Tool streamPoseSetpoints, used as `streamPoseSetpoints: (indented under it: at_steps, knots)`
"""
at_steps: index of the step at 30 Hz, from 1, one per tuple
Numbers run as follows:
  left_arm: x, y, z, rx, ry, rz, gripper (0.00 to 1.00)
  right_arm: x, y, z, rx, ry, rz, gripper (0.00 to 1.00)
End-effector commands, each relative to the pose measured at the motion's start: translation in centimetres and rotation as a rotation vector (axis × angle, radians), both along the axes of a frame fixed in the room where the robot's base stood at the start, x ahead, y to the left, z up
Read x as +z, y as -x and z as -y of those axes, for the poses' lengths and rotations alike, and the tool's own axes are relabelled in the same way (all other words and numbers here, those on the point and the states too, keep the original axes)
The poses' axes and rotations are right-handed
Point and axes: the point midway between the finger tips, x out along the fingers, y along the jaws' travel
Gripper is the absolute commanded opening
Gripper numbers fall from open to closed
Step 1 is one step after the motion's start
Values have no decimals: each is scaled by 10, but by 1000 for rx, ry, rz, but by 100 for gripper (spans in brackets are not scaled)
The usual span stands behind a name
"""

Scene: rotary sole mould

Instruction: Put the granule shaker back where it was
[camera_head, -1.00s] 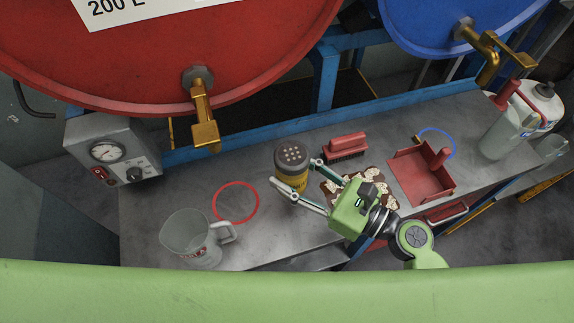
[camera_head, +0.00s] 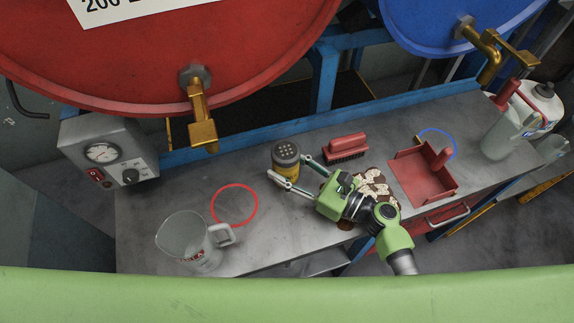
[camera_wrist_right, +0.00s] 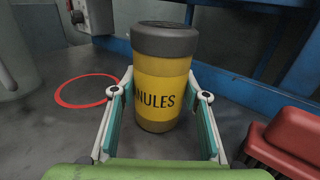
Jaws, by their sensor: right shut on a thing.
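The granule shaker (camera_head: 285,160) is a yellow can with a dark grey perforated lid and the letters "NULES" showing in the right wrist view (camera_wrist_right: 160,85). It is upright, between the red ring and the red brush. My right gripper (camera_head: 291,172) is shut on it, one finger on each side of its body. The fingers also show in the right wrist view (camera_wrist_right: 162,112). I cannot tell whether its base touches the bench. My left gripper is not in view.
A brown and white patch (camera_head: 374,186) lies beside my right arm. A brass tap (camera_head: 198,110) overhangs the back.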

Motion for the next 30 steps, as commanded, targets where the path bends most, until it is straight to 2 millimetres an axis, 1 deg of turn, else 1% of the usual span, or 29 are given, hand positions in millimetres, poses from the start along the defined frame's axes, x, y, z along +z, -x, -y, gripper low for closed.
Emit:
streamPoseSetpoints:
  at_steps: [3, 7, 8, 9, 22, 26, 30]
  knots:
    - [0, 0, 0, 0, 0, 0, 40, 2, 0, 0, 0, -2, 2, 11]
    - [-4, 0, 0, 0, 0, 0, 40, -3, 0, 0, 0, -1, 2, 11]
    - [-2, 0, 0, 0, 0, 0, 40, -2, 0, 0, 0, 1, 1, 50]
    - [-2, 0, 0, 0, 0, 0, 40, -2, 0, 0, 0, 1, 1, 59]
    - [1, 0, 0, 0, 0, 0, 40, 1, 1, 2, 0, 1, -1, 59]
    - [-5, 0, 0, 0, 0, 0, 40, -2, 12, 19, 0, 4, -1, 59]
    - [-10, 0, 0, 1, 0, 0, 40, -3, 30, 44, 0, 3, -2, 59]
